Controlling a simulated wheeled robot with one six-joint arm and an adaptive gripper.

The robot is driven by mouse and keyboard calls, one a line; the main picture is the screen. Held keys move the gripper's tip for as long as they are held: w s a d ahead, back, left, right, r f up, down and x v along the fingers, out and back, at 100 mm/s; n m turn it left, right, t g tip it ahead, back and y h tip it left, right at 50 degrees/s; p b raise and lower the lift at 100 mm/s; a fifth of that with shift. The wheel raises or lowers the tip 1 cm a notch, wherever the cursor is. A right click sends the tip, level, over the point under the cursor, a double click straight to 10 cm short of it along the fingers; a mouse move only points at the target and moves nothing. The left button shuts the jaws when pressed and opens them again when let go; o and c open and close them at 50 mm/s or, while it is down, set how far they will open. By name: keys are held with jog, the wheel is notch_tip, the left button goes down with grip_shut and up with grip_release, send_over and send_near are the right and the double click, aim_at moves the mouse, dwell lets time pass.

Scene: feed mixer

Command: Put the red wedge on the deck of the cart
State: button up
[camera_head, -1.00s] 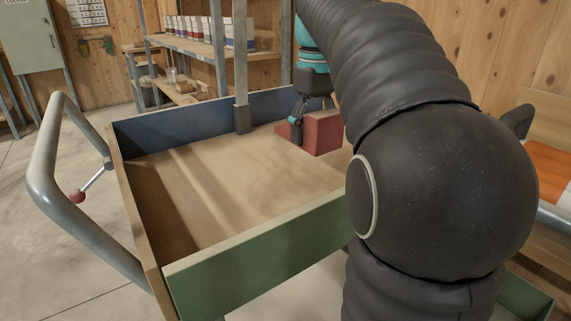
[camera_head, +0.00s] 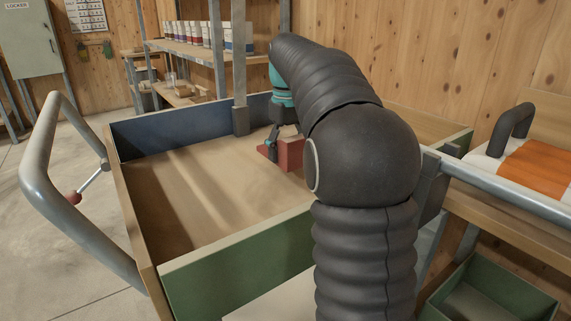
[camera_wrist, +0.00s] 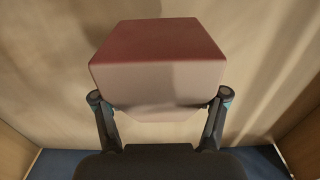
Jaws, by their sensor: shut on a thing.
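The red wedge (camera_head: 291,154) is inside the cart, at or just above the deck (camera_head: 210,190), toward the far side; contact with the deck is hard to tell. In the wrist view the wedge (camera_wrist: 158,62) fills the upper middle, with a red top and a paler near face. My gripper (camera_head: 272,148) is shut on the wedge. In the wrist view my gripper (camera_wrist: 160,108) has one finger on each side of it. My dark arm hides part of the cart's right side in the head view.
The cart has a blue far wall (camera_head: 165,132), a green near wall (camera_head: 235,250) and a grey push handle (camera_head: 45,170) at left. A metal post (camera_head: 240,70) stands at its far wall. Shelves with tubs (camera_head: 200,35) stand behind. The deck's left and middle are bare.

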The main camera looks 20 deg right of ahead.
aim_at(286, 176)
jog(key=shift+w+f, duration=0.25)
jog(key=shift+f, duration=0.05)
jog(key=shift+f+b, duration=0.35)
jog(key=shift+f, duration=1.45)
jog(key=shift+f, duration=0.15)
jog(key=o, duration=1.6)
notch_tip(286, 176, up, 12)
jog(key=shift+r+p, duration=0.15)
jog(key=shift+p, duration=1)
